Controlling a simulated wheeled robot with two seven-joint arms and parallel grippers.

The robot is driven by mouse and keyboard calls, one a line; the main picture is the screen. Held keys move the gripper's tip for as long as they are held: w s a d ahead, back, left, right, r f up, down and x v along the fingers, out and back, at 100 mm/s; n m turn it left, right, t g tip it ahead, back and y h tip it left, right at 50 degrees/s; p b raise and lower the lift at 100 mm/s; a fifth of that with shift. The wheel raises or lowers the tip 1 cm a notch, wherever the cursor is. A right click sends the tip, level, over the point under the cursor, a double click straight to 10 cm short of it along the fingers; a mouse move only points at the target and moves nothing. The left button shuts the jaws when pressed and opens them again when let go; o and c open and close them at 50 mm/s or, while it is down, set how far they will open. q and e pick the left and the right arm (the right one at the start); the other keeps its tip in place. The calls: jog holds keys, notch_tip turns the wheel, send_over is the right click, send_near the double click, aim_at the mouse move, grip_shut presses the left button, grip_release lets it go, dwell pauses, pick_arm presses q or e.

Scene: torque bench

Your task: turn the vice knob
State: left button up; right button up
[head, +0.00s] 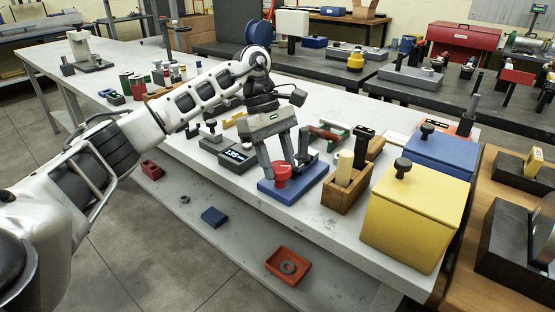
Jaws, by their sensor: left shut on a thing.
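A small vice with a blue base (296,187) sits near the front edge of the white bench. Its red knob (282,173) stands at the front left of the base. My left gripper (284,167) reaches down from the upper left, with its fingers around the red knob and shut on it. The fingers cover part of the knob's sides. A grey upright part of the vice (307,146) shows behind the right finger. My right gripper is not in view.
A wooden box with a pale cylinder (345,168) stands close to the right of the vice. Farther right are a yellow lidded box (416,215) and a blue one (442,153). A digital display (236,155) lies to the left. A red tray (288,266) rests on the lower shelf.

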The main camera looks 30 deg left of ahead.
pick_arm(q)
jog(key=shift+r+m, duration=0.1)
jog(key=shift+m, duration=0.5)
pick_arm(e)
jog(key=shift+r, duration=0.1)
pick_arm(q)
jog(key=o, duration=1)
jog(key=shift+c, duration=0.2)
jog(key=p+v, duration=0.4)
jog(key=v, duration=1.2)
jog(key=shift+w, duration=0.3)
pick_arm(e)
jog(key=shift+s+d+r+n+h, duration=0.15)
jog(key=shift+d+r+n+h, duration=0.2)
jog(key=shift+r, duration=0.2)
pick_arm(q)
jog(key=shift+d, duration=0.15)
